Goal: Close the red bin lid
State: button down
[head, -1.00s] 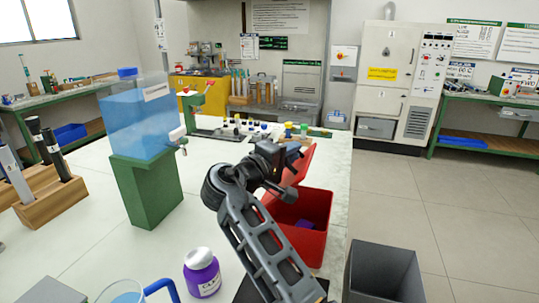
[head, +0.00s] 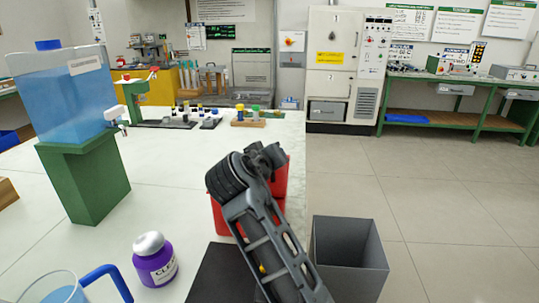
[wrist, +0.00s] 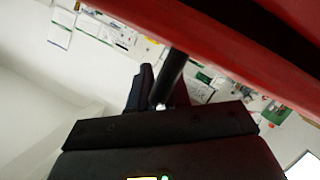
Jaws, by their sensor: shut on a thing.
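The red bin (head: 220,217) stands on the bench's right side in the head view, mostly hidden behind my arm. Red also shows right of my gripper, most likely the lid (head: 281,182); its angle is hard to tell. My gripper (head: 264,158) is at the bin's top. In the wrist view a red slab, likely the lid (wrist: 215,38), crosses the top, with a dark gap behind it. My gripper (wrist: 158,92) is shut on a dark rod, apparently the lid's handle (wrist: 172,72), just below that slab. The bin's inside is hidden.
A grey open bin (head: 350,255) stands right of the bench. A purple-labelled bottle (head: 154,262) and a blue-handled jug (head: 62,290) are at the front left. A blue tank (head: 65,100) sits on a green stand (head: 85,185). The floor at right is clear.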

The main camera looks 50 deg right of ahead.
jog(key=shift+s+f+m, duration=0.1)
jog(key=shift+f+m, duration=0.2)
jog(key=shift+f, duration=0.35)
jog(key=c, duration=1.4)
grip_release()
jog(key=shift+c, duration=0.2)
jog(key=shift+d, duration=0.1)
jog(key=shift+b+v, duration=0.4)
jog(key=shift+v, duration=3.55)
jog(key=shift+s+d, duration=0.1)
